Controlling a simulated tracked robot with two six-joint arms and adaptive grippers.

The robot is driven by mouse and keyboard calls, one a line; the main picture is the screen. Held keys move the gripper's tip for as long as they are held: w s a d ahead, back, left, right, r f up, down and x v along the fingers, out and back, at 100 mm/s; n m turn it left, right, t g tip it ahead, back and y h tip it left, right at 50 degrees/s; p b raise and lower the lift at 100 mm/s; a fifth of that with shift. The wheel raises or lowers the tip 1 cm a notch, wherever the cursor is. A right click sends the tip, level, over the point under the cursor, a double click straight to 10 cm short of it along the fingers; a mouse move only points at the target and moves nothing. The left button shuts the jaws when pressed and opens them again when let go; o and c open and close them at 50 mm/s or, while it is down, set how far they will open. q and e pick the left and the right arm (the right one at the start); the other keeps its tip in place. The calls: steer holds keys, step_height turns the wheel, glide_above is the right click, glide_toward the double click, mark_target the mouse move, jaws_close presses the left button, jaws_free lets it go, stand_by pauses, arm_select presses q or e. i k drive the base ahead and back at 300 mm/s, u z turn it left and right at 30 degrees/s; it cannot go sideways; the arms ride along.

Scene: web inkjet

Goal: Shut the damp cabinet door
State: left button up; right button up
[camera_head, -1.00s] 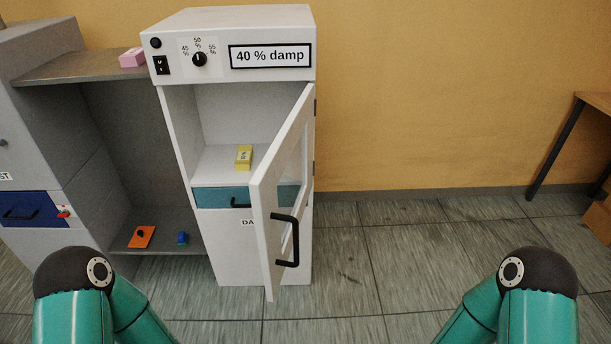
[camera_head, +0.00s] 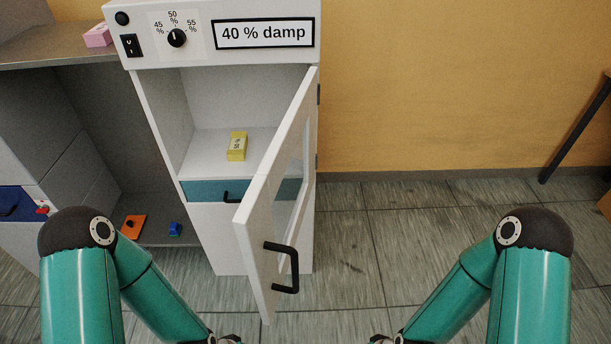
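The white damp cabinet (camera_head: 225,245) stands ahead, labelled "40 % damp" on its top panel. Its door (camera_head: 258,228) is hinged on the right and stands wide open, swung out towards me. A black handle (camera_head: 293,268) is on the door's outer face, low down. Inside, a yellow box (camera_head: 237,146) sits on the shelf above a teal drawer (camera_head: 210,191). My two teal arms come in at the bottom left and bottom right, both apart from the door. Only dark parts at their ends show at the bottom edge; the gripper fingers are not visible.
A grey shelf unit (camera_head: 75,50) stands left of the cabinet, with a pink box (camera_head: 98,36) on top and an orange item (camera_head: 133,227) and a blue item (camera_head: 175,229) low down. Tiled floor right of the door is clear. A table leg (camera_head: 578,130) is at far right.

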mark_target(252, 221)
steer(key=z, duration=0.7)
steer(key=i, duration=0.1)
steer(key=u, duration=1.1)
steer(key=k, duration=1.6)
steer(key=z, duration=0.8)
steer(key=i, duration=1)
